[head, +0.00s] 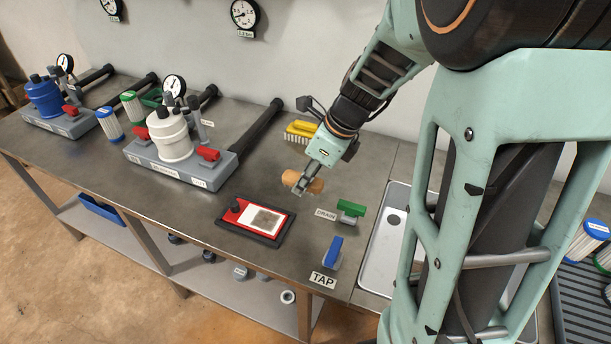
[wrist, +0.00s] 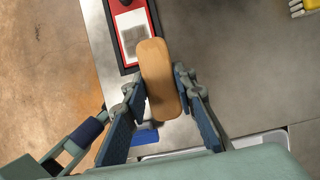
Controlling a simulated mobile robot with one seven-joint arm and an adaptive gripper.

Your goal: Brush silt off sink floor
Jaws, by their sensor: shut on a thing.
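My gripper (head: 303,184) is shut on a tan, wooden-looking block (head: 289,178) with rounded ends. The block (wrist: 158,80) fills the space between the fingers in the wrist view; its underside is hidden, so I cannot tell if it has bristles. My gripper holds it above the bench, left of the sink. The steel sink (head: 376,268) is at the right in the head view, largely hidden behind my arm. A dark round spot shows on its floor; I cannot make out silt. A yellow brush-like thing (head: 301,127) with pale bristles stands behind my gripper.
A green-handled DRAIN valve (head: 350,208) and a blue-handled TAP valve (head: 335,250) stand between gripper and sink. A red tray (head: 256,218) with a stained white card lies in front. Filter housings (head: 170,135) stand at left. A dark rack (head: 585,305) is at far right.

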